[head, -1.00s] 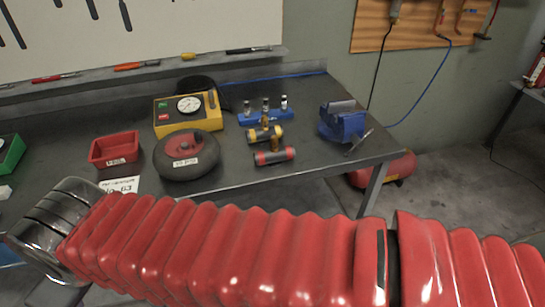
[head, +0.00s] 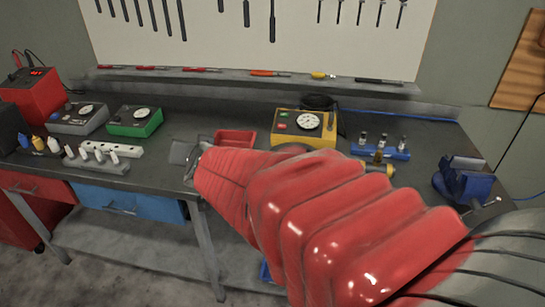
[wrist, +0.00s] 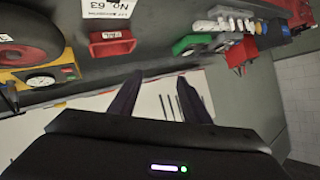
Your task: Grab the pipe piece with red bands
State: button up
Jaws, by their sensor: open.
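The pipe piece with red bands does not show in either current view; in the head view my red-sleeved arm covers the part of the bench where it lay earlier. A yellow-banded piece (head: 380,168) shows partly above my arm, in front of the blue holder (head: 380,151). My gripper (wrist: 158,98) shows in the wrist view with its two dark fingers apart and nothing between them. The wrist view is turned over and looks across the bench to the wall board, with no pipe piece in it.
A yellow gauge box (head: 305,127) and a red tray (head: 236,138) stand behind my arm. A blue vise (head: 465,181) is at the right bench end. A green gauge box (head: 135,121) and a white power strip (head: 112,148) are on the left.

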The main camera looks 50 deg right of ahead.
jog(key=s+d+f+m+g+h, duration=0.35)
jog(key=s+d, duration=0.25)
jog(key=d, duration=0.4)
jog(key=s+d+f+m+g+h, duration=0.2)
jog(key=s+d+m+g+h, duration=0.25)
jog(key=d, duration=0.55)
jog(key=s+d+f+m+g, duration=0.2)
jog(key=s+g, duration=0.3)
jog(key=s, duration=0.4)
jog(key=s+d+f+m+g+y, duration=0.1)
jog(key=s+g, duration=0.4)
jog(key=s, duration=0.5)
notch_tip(320, 180, down, 2)
jog(key=d+m, duration=0.1)
jog(key=m, duration=0.1)
jog(key=shift+d+m+g, duration=0.25)
jog(key=shift+m+g, duration=0.05)
jog(key=shift+m, duration=0.1)
jog(key=shift+f+x, duration=0.2)
jog(key=shift+x, duration=4.1)
jog(key=shift+f, duration=0.1)
